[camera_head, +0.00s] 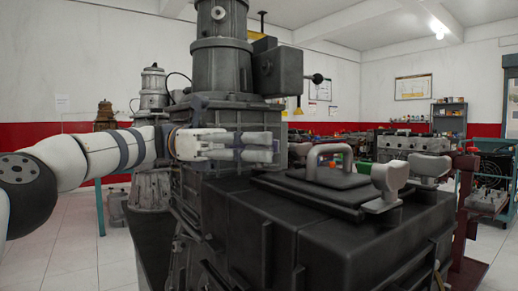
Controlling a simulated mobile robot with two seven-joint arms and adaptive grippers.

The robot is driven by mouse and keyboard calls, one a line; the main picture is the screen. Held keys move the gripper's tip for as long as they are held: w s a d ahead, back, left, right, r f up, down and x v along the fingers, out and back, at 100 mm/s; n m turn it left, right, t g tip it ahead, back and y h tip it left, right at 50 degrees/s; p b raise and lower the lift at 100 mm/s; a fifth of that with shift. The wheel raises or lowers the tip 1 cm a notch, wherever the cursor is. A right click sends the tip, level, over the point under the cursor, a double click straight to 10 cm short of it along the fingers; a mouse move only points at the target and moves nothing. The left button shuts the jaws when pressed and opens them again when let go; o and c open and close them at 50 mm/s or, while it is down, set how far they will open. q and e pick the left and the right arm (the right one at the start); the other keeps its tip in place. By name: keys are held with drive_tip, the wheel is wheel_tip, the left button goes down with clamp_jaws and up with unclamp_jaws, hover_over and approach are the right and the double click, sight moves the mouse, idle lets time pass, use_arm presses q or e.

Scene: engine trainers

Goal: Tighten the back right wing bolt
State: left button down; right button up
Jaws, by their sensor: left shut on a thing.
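My left gripper (270,148) reaches in from the left, level, its fingers pointing right. It is shut at the left edge of the dark machine's top (265,205). The thing between its fingers is mostly hidden by them; it appears to be a light grey wing bolt, but which one I cannot tell for sure. Two other pale wing bolts stand upright at the right side of the lid, a nearer one (386,180) and a farther one (429,166). A grey arched handle (330,149) stands on the black lid (310,192). My right gripper is not in view.
A tall grey cylindrical column (220,45) rises behind my left gripper, with a dark box (280,72) on its side. More engine parts (412,142) stand behind the lid. Shelves (449,118) stand at the back right. Open floor (70,245) lies at the left.

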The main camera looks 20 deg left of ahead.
use_arm(q)
drive_tip(key=c, duration=1.6)
unclamp_jaws()
drive_tip(key=shift+d, duration=0.1)
